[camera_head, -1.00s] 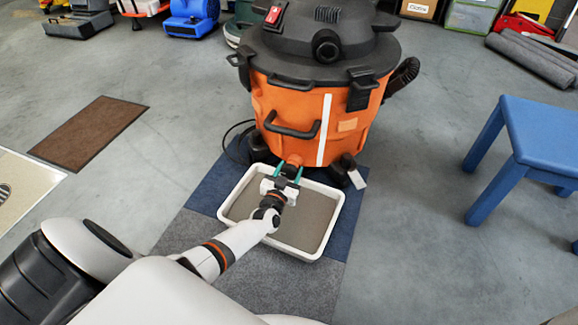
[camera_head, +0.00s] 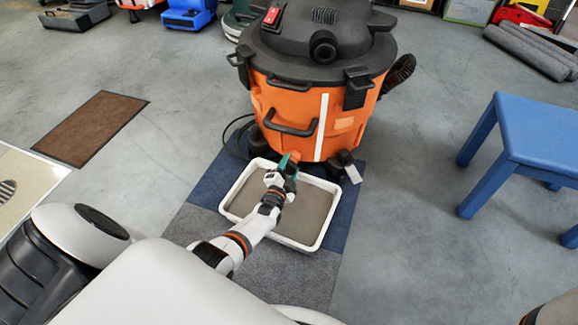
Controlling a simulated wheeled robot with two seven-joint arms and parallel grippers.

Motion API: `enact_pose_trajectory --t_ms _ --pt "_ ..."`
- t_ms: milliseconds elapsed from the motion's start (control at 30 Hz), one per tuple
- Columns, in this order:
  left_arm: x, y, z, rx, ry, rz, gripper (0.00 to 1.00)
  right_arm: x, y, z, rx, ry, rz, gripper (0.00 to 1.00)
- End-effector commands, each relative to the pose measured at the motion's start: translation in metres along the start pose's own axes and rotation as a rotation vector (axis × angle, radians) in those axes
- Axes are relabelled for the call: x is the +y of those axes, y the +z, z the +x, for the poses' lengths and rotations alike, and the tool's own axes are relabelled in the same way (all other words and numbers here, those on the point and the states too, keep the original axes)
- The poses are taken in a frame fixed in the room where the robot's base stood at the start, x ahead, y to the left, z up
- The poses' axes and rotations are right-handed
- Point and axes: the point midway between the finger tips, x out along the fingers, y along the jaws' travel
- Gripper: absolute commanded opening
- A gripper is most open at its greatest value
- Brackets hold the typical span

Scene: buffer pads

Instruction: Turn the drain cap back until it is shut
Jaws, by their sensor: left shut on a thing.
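The drain cap (camera_head: 295,156) is a small orange part low on the front of the orange and black wet vacuum (camera_head: 285,100). My left gripper (camera_head: 288,163), with teal fingertips, is shut on the cap, its wrist rolled so that one finger is above the other in the picture. The fingers and wrist hide much of the cap, so I cannot tell how far it is turned. My right gripper is not in view; only a bit of an arm shows at the bottom right corner.
A white tray (camera_head: 325,230) of grey-brown content sits under the cap on blue and grey mat tiles (camera_head: 205,190). A blue stool (camera_head: 540,130) stands at the right. A brown mat (camera_head: 95,128) lies at the left. Open floor lies between the tray and stool.

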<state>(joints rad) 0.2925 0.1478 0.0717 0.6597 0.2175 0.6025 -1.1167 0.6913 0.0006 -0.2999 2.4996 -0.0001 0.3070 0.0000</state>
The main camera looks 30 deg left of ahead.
Motion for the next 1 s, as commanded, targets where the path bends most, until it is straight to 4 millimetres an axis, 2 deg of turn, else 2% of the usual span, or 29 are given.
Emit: enact_pose_trajectory --t_ms 500,1000 --pt "-0.0039 -0.0003 -0.0006 0.000 -0.002 0.404 0.29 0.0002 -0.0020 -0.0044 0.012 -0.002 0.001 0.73" --pt "-0.0042 -0.0007 -0.0005 0.000 -0.003 0.530 0.29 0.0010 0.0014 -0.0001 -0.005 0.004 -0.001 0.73"
